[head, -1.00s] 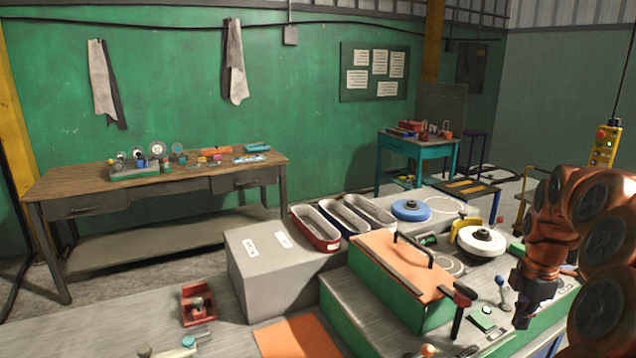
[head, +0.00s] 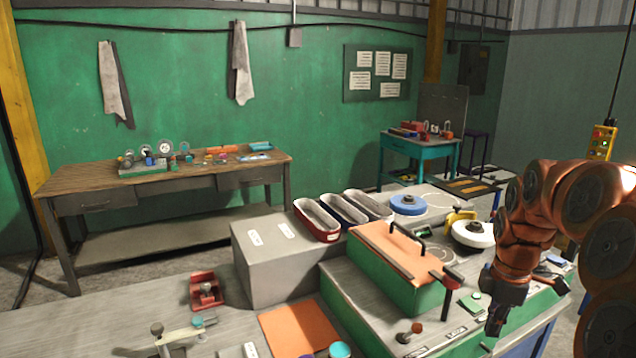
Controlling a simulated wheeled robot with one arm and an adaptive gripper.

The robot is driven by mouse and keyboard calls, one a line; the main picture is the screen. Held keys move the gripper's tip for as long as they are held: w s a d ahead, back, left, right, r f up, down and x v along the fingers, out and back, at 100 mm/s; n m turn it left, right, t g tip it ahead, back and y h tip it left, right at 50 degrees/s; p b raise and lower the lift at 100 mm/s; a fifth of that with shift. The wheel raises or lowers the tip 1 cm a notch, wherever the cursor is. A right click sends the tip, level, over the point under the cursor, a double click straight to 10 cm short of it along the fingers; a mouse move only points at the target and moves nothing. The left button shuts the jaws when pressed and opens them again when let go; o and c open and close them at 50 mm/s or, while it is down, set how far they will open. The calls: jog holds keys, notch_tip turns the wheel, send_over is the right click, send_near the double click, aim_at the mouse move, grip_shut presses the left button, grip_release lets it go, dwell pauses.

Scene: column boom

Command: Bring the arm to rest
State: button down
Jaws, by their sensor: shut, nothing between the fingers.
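My gripper (head: 494,322) is at the end of my orange and dark arm (head: 535,225) at the right of the head view. It points down, shut and empty, over the right front part of the workbench. The arm is bent, with its upper links reaching in from the right edge. Whether the fingertips touch anything below them I cannot tell.
An orange mat (head: 297,328) lies left.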

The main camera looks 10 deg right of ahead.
jog(key=s+a+m+g, duration=0.1)
jog(key=s+a+m, duration=0.25)
jog(key=a, duration=0.45)
jog(key=s+a+m, duration=0.2)
jog(key=s+a, duration=0.3)
jog(key=a, duration=0.3)
jog(key=s+a+f+m, duration=0.2)
jog(key=s+a+m, duration=0.2)
jog(key=s, duration=0.3)
jog(key=s+a+f+m, duration=0.1)
jog(key=s+a+m, duration=0.2)
jog(key=s, duration=0.4)
jog(key=shift+s+a+f+m+g, duration=0.35)
jog(key=shift+s+m+g, duration=0.05)
jog(key=shift+m, duration=0.05)
jog(key=shift+d, duration=0.1)
